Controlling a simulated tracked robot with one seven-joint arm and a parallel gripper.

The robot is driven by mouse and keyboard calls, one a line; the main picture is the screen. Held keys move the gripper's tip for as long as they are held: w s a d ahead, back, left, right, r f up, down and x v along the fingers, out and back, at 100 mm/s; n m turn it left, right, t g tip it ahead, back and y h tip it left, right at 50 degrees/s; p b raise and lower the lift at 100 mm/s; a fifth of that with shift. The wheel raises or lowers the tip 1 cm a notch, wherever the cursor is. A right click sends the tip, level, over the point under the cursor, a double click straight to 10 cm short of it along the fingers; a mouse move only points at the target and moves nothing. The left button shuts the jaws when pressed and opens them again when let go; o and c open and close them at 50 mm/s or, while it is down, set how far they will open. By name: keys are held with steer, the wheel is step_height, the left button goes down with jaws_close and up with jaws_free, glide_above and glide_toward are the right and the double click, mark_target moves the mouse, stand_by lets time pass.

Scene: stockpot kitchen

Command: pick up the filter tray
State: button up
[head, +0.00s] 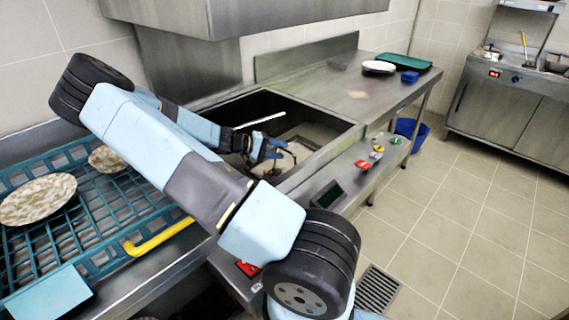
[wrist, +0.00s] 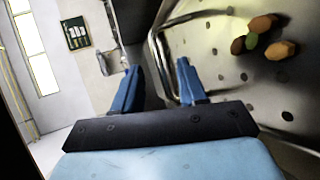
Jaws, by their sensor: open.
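The filter tray (wrist: 215,75) is a metal pan with round holes and a raised wire-like rim in the wrist view. Orange, brown and green scraps (wrist: 264,40) lie on it. In the head view it seems to be the pale surface (head: 308,144) down in the open metal basin, partly hidden by my gripper. My gripper (head: 270,149) is over the basin. In the wrist view my gripper (wrist: 158,82) has its two blue fingers apart, with the tray's near rim appearing between them. I cannot tell how deep the rim sits between the fingers. Nothing is held.
A teal dish rack (head: 75,210) with plates (head: 38,199) stands at the left. The basin's metal edge (head: 325,155) surrounds my gripper. Red, yellow and green knobs (head: 363,166) line the front.

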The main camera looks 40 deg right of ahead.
mark_target(290, 162)
steer(key=shift+x, duration=2.6)
steer(key=shift+w+f, duration=0.1)
steer(key=shift+a, duration=0.1)
jaws_close()
steer(key=shift+f, duration=0.1)
